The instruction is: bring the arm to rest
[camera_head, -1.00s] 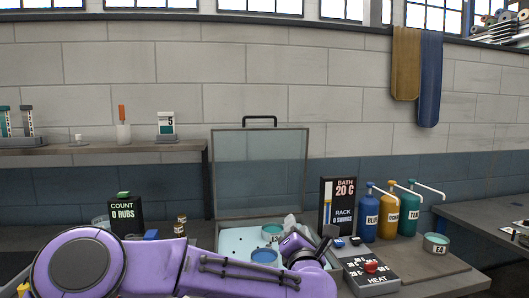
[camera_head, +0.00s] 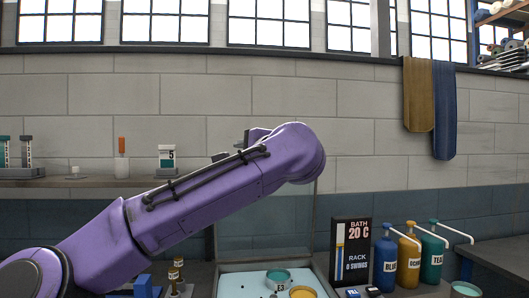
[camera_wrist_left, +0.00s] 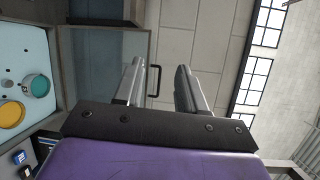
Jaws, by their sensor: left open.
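My left arm crosses the head view from the lower left, raised in front of the wall. Its left gripper (camera_wrist_left: 158,86) shows in the left wrist view with two parallel fingers apart and nothing between them. In the head view the gripper is mostly hidden behind the purple wrist. The gripper is clear of the dishes and bottles. My right gripper is in neither view.
A tray with an open clear lid holds a teal dish (camera_head: 278,276) and an ochre dish (camera_head: 302,292). The bath display (camera_head: 351,252) and blue (camera_head: 385,262), ochre (camera_head: 409,262) and teal bottles (camera_head: 432,259) stand right. A shelf (camera_head: 80,182) runs left.

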